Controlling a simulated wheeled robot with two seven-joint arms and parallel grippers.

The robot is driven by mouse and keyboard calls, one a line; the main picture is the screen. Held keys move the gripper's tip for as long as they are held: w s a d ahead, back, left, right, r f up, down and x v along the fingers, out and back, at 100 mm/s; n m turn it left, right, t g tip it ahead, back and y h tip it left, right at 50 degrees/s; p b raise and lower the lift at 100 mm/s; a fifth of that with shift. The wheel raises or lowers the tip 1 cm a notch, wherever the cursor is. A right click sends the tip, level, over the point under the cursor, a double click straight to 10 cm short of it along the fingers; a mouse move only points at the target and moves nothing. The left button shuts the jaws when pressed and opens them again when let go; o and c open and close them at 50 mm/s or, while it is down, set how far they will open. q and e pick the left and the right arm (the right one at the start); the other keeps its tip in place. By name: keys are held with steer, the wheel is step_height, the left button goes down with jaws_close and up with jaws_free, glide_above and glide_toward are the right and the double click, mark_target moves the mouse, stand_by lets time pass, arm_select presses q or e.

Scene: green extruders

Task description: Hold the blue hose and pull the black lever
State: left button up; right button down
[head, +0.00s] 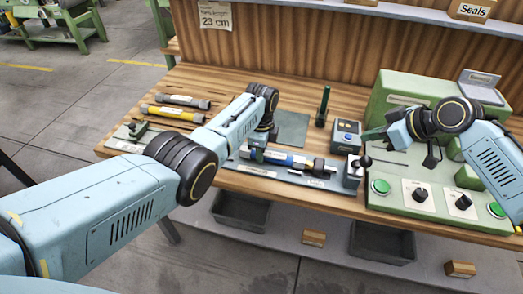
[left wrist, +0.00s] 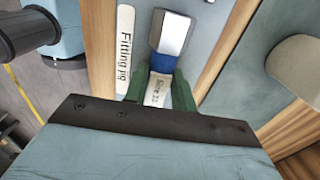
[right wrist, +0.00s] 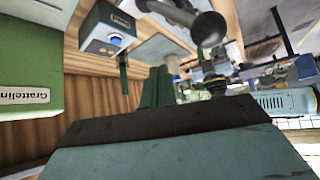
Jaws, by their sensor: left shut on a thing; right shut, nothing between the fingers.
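The blue hose (head: 277,157) lies along the grey fitting jig on the bench in the head view. In the left wrist view, the hose's blue band (left wrist: 161,63) and metal end show just beyond the fingers. My left gripper (left wrist: 158,88) is shut on the hose at its white-labelled part. The black lever (head: 362,161) has a round knob and stands on a small grey block at the jig's right end. Its dark knob (right wrist: 208,28) is at the top of the right wrist view.
A green control panel (head: 405,195) with knobs and green buttons stands right of the lever. A small box with a blue button (head: 346,136) and an upright green rod (head: 323,106) are behind the jig. Yellow (head: 174,114) and grey hoses lie at the left.

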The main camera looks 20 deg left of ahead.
step_height(320, 180, up, 7)
stand_by(0.7)
arm_select(q)
steer(key=o, duration=1.1)
steer(key=shift+r, duration=0.15)
step_height(320, 180, up, 12)
